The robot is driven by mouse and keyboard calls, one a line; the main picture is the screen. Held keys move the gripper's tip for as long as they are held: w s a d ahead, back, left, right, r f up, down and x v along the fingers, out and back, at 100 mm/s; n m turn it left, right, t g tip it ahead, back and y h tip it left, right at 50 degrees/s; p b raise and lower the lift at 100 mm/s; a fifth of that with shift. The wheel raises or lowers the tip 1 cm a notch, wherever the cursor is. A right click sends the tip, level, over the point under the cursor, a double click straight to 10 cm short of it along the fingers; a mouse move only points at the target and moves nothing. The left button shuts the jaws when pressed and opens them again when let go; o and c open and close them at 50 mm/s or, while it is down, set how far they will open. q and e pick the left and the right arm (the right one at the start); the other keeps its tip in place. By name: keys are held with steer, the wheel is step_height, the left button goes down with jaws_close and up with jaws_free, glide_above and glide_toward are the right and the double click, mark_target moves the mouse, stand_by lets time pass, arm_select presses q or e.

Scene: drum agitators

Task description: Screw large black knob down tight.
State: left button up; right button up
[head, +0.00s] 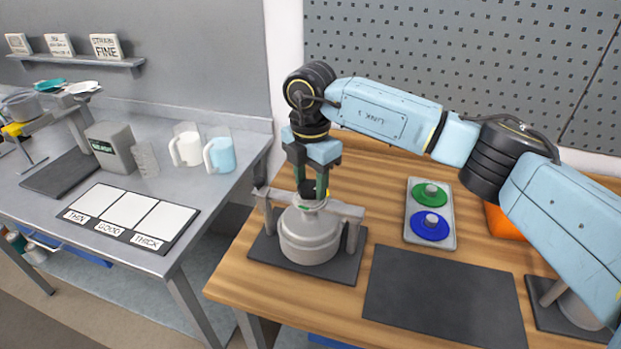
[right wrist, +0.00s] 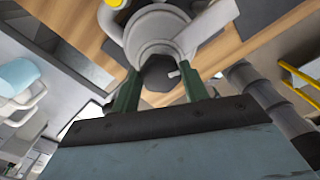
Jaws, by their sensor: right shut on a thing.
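The large black knob (right wrist: 158,73) shows between my gripper's two green fingers in the right wrist view, at the top of a grey drum. In the head view only a dark part of the knob (head: 309,188) shows between the fingers. My right gripper (head: 313,190) points down over the drum and is shut on the knob. The grey drum (head: 309,240) stands upright under a grey bracket frame (head: 352,213) on a dark mat. The fingers hide part of the knob, so I cannot tell how tightly it is seated. My left gripper is not in view.
A grey tray (head: 416,236) with a green disc (head: 421,198) and a blue disc (head: 421,231) lies right of the drum. An empty dark mat (head: 445,300) lies in front. An orange object (head: 503,222) is partly behind my right arm. A grey bench (head: 200,205) stands left.

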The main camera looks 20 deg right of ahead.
mark_target(310, 186)
steer(key=shift+w+r, duration=0.1)
steer(key=shift+r, duration=0.2)
steer(key=o, duration=0.9)
steer(key=shift+o, duration=0.5)
steer(key=shift+f, duration=0.15)
step_height(310, 186, up, 13)
steer(key=shift+r+b, duration=0.2)
steer(key=shift+b, duration=0.2)
